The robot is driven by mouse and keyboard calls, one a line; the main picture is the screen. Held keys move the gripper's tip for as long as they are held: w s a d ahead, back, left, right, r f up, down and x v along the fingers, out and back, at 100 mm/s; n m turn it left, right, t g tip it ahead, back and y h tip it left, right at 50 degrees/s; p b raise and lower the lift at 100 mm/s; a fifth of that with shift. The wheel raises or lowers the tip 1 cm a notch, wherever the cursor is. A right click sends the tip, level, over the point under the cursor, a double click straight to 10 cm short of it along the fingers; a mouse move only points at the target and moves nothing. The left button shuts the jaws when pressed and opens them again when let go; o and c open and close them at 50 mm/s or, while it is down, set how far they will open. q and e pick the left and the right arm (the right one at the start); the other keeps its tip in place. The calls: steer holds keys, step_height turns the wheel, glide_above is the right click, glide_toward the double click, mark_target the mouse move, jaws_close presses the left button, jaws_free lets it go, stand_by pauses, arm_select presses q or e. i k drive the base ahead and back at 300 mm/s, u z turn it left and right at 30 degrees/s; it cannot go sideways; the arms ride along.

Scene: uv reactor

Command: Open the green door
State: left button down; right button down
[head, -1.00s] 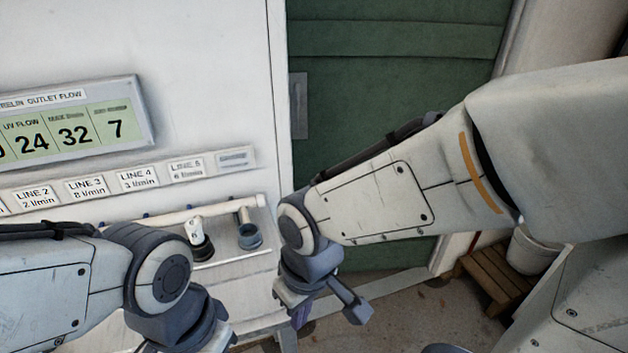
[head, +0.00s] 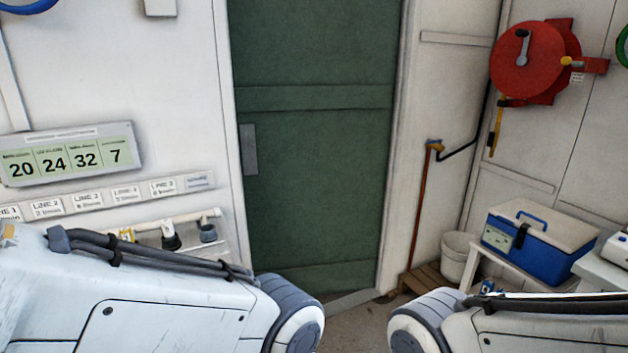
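The green door (head: 316,190) stands shut in its white frame, in the middle of the head view. A grey plate (head: 249,150) is fixed near its left edge; I cannot tell whether it is a push plate or a handle. My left arm comes in from the lower left and my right arm from the lower right, both in front of the door's lower part. Both grippers are out of the picture below, so their state is hidden. Neither arm can be seen touching the door.
Left of the door are a number display (head: 68,155) and a shelf with pipe fittings (head: 170,236). On the right are a red hose reel (head: 535,62), a white bucket (head: 459,258) on a wooden pallet, and a blue cooler box (head: 535,246) on a bench. Floor shows before the door.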

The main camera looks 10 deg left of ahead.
mark_target(314, 80)
steer(key=z, duration=0.7)
steer(key=i, duration=2.85)
steer(key=u, duration=1.65)
steer(key=i, duration=0.85)
steer(key=u, duration=0.75)
